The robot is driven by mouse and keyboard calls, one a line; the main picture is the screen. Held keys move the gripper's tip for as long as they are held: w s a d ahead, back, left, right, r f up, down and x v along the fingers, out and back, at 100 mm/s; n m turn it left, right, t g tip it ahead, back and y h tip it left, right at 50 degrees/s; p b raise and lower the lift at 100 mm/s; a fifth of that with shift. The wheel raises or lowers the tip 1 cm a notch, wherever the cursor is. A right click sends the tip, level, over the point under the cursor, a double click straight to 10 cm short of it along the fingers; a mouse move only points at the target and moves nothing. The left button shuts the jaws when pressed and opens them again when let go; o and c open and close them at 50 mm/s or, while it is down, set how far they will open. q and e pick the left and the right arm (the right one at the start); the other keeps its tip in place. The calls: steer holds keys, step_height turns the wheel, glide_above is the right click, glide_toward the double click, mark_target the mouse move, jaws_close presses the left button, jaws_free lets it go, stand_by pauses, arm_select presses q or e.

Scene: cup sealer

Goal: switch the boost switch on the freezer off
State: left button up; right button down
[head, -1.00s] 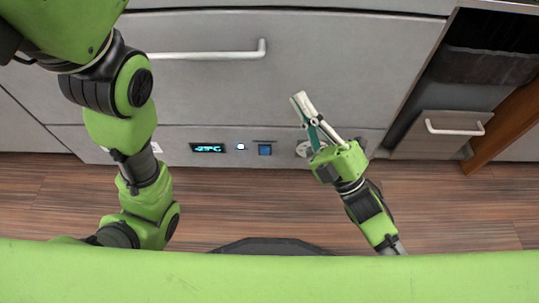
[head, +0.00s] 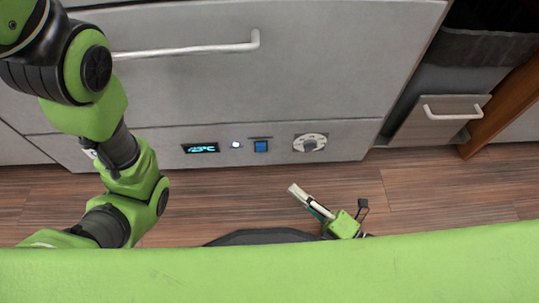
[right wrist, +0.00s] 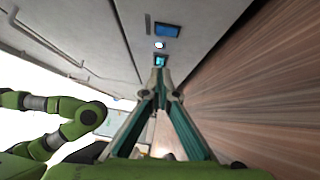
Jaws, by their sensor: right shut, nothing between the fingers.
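The freezer (head: 260,80) is grey, with a control strip low on its front. On the strip is a blue square switch (head: 261,146), which I take as the boost switch; its on or off position is too small to tell. The switch also shows in the right wrist view (right wrist: 167,30). My right gripper (head: 294,189) is shut and empty, in front of and below the strip, apart from it. In the right wrist view its fingertips (right wrist: 160,73) meet in front of the strip. My left gripper is out of view; only its arm shows at the left.
Left of the switch are a lit white indicator (head: 236,145) and a temperature display (head: 201,148). Right of it is a round dial (head: 310,143). A long drawer handle (head: 190,50) sticks out above. The wooden floor (head: 430,195) is clear at the right.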

mark_target(259, 147)
steer(key=shift+w+d+b+x, duration=0.35)
steer(key=shift+b+x, duration=0.9)
steer(key=shift+x, duration=0.8)
steer(key=shift+w+d+b+x, duration=0.3)
steer(key=shift+b+x, duration=0.95)
steer(key=shift+x, duration=0.85)
steer(key=shift+w+d+b+x, duration=0.35)
steer(key=shift+b+x, duration=0.9)
steer(key=shift+x, duration=0.8)
steer(key=shift+r, duration=0.2)
